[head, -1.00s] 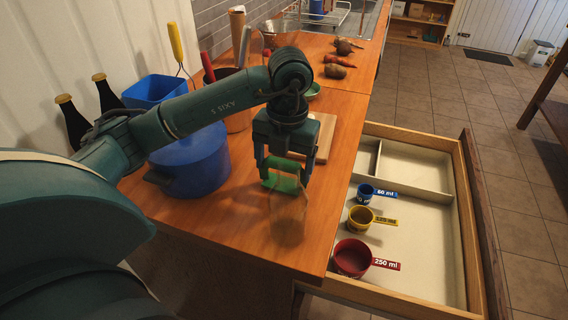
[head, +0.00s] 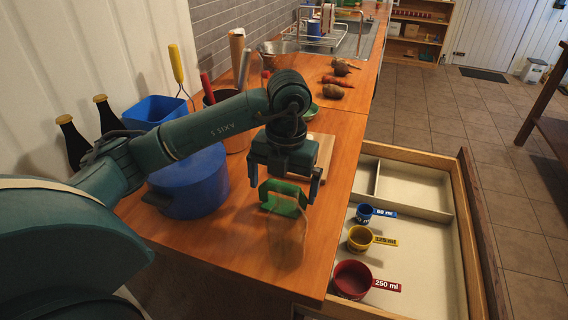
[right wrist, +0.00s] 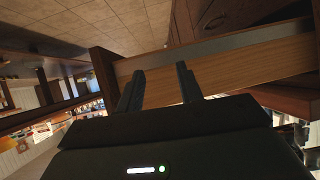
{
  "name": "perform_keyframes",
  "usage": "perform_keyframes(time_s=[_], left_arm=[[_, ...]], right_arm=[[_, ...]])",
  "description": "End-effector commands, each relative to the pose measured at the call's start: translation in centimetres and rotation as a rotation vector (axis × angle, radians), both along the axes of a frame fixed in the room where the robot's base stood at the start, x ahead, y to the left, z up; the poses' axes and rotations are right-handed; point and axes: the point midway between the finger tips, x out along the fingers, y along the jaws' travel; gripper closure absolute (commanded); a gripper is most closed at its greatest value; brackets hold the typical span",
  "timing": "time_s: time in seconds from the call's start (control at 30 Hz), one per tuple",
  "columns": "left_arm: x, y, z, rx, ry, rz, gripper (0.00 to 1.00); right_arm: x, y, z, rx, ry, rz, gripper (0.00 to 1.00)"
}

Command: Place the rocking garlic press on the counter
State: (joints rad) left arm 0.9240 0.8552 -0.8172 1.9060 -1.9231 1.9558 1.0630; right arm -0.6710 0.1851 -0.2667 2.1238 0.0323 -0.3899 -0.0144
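The item I take to be the rocking garlic press has a green top (head: 283,194) and a see-through lower part. It appears to stand upright on the wooden counter (head: 225,240), left of the open drawer. My left gripper (head: 284,188) is open around and just above the green top, with a finger on each side and gaps showing. Exact contact with the counter is hard to tell through the clear part. My right gripper (right wrist: 158,88) shows in the right wrist view, fingers apart and empty, facing a wooden edge.
The open drawer (head: 425,215) holds blue, yellow and red measuring cups (head: 352,280). A blue pot (head: 190,180) stands left of the gripper, with a cutting board (head: 322,150) behind it. Dark bottles and a blue bin (head: 155,110) stand further left. The counter's front is clear.

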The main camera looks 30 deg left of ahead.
Motion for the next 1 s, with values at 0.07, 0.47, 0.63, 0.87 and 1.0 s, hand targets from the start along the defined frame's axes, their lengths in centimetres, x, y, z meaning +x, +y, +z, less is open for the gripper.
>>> perform_keyframes(time_s=[0.07, 0.47, 0.63, 0.87, 1.0], left_arm=[[0.1, -0.1, 1.2, -0.002, -0.007, 0.0, 0.0], [0.2, -0.4, 9.4, 0.0, -0.006, 0.002, 0.0], [0.2, -0.5, 11.1, 0.0, -0.004, 0.0, 0.0], [0.2, -0.6, 11.7, -0.001, -0.001, 0.0, 0.0], [0.2, -0.6, 11.6, -0.001, -0.001, 0.0, 0.0]], right_arm=[[0.0, 0.0, -0.2, 0.0, 0.001, 0.0, 0.64], [-0.3, -0.5, 0.3, -0.013, 0.023, -0.01, 0.64], [-0.2, -0.6, 0.4, -0.011, 0.029, -0.021, 0.64], [-0.2, -0.6, 0.1, -0.012, 0.035, -0.024, 0.64], [-0.2, -0.6, 0.1, -0.013, 0.035, -0.023, 0.64]])
